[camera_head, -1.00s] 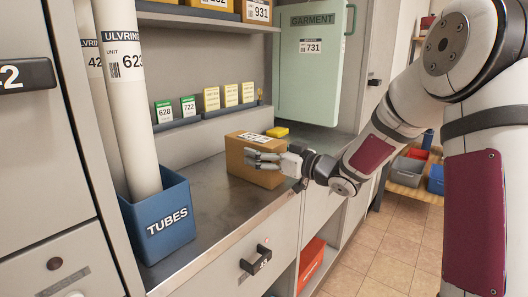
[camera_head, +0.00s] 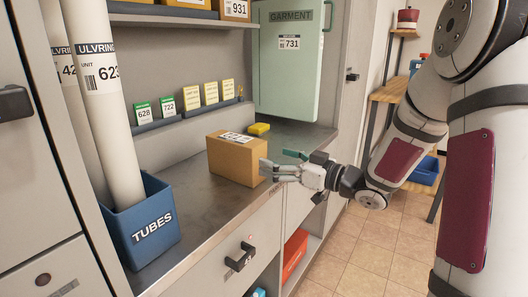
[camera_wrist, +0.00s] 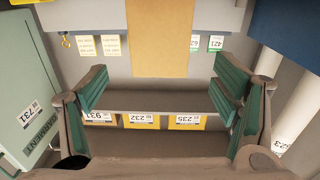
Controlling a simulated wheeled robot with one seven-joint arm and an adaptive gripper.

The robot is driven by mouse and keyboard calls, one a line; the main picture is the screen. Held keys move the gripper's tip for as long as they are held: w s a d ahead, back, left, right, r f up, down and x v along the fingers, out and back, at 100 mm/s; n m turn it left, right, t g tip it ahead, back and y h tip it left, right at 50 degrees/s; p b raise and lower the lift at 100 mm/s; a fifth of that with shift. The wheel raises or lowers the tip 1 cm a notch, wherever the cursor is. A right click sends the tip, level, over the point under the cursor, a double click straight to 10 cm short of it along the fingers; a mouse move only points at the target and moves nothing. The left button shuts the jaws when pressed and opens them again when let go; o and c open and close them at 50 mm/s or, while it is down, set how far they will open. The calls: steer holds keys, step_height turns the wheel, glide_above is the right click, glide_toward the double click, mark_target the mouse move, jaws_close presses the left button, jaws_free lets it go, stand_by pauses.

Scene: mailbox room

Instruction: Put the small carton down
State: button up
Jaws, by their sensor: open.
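The small carton (camera_head: 237,158) is a brown box with a white label on top. It stands upright on the grey counter (camera_head: 205,200), near its front edge. My gripper (camera_head: 277,165) is beside the carton's right end, with its fingers pointing towards it. In the wrist view the green-padded fingers (camera_wrist: 160,95) are spread wide with nothing between them. The carton (camera_wrist: 158,38) shows there at the top middle, beyond the fingertips. A small gap seems to separate the gripper from the carton.
A blue TUBES bin (camera_head: 150,222) with tall white tubes stands on the counter at left. A small yellow item (camera_head: 259,129) lies behind the carton. A green GARMENT case (camera_head: 287,65) stands at the back. Drawer handles (camera_head: 240,257) stick out below the counter.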

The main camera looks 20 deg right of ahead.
steer(key=s+d+r+m+g+h, duration=0.1)
steer(key=s+d+m+g+h, duration=0.15)
steer(key=s+h, duration=0.4)
steer(key=s+d+r+m+g+h, duration=0.1)
steer(key=s+d+m+g+h, duration=0.2)
steer(key=s+h, duration=0.35)
steer(key=s+a+f+g+y, duration=0.1)
steer(key=s+a+g, duration=0.2)
steer(key=s, duration=0.6)
steer(key=s+a+f+m+g+y, duration=0.1)
steer(key=s+a+g, duration=0.2)
steer(key=s, duration=0.7)
steer(key=s+a+f+g+y, duration=0.1)
steer(key=s+a+g, duration=0.2)
steer(key=s+a, duration=0.3)
steer(key=s, duration=0.3)
steer(key=shift+s, duration=0.35)
steer(key=shift+a+f, duration=0.1)
